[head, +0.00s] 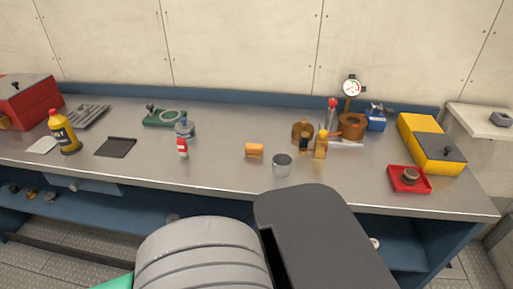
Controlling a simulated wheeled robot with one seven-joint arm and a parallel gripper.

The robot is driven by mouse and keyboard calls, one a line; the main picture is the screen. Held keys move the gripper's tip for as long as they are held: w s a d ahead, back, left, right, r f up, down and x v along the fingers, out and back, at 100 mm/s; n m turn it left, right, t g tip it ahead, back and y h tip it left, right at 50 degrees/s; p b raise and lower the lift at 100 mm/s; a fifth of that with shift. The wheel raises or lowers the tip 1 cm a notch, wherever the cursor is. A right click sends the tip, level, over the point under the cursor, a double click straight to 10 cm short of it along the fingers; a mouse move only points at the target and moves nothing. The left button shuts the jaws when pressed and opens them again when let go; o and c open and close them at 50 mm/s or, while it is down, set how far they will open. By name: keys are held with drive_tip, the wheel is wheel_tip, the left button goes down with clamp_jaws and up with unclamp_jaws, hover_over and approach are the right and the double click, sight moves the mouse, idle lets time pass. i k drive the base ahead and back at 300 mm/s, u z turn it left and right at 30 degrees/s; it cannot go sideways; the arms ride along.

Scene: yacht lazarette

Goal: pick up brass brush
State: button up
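I cannot make out a thing that is surely the brass brush. A small orange block (254,150) lies on the middle of the steel workbench (225,180), too small to identify. A round brown thing (410,175) sits in a red tray (397,187) near the front right of the bench. My gripper's fingers do not show. Parts of my own arm fill the bottom middle of the head view and hide some of the bench front and the lower shelf.
A metal cup (282,165), small bottles (320,146) and a dial gauge (352,89) stand on the bench. A yellow bottle (65,135) and a red toolbox (29,102) are at left, a yellow case (415,132) at right. The front middle-left is clear.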

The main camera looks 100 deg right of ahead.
sight(255, 150)
drive_tip(key=k, duration=1.05)
drive_tip(key=z, duration=1)
drive_tip(key=i, duration=0.5)
drive_tip(key=z, duration=0.05)
